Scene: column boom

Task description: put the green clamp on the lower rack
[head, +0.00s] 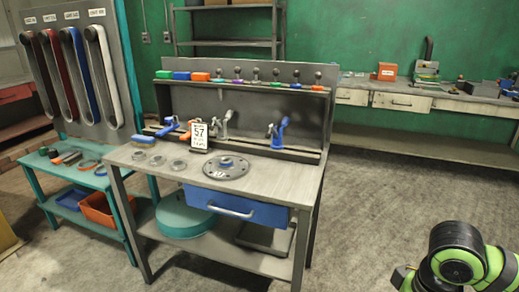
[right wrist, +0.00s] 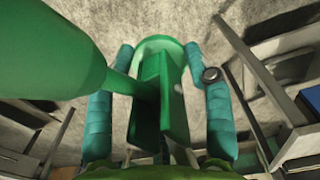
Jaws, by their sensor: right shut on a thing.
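The green clamp (right wrist: 160,92) fills much of the right wrist view, with a large rounded green part reaching to the left edge. My right gripper (right wrist: 161,58) is shut on it, with a teal finger pad on each side. In the head view my right arm shows at the lower right, but the clamp is not visible there. The workbench back has an upper ledge (head: 275,88) with small coloured pieces and a lower rack (head: 300,151) with blue, orange and grey clamps. My left gripper is not in view.
A card marked 57 (head: 199,136) stands before the lower rack. A dark disc (head: 227,167) and several rings lie on the bench top (head: 270,183). A blue drawer (head: 228,201) sits below. A teal side table (head: 122,189) stands left. The floor right of the bench is clear.

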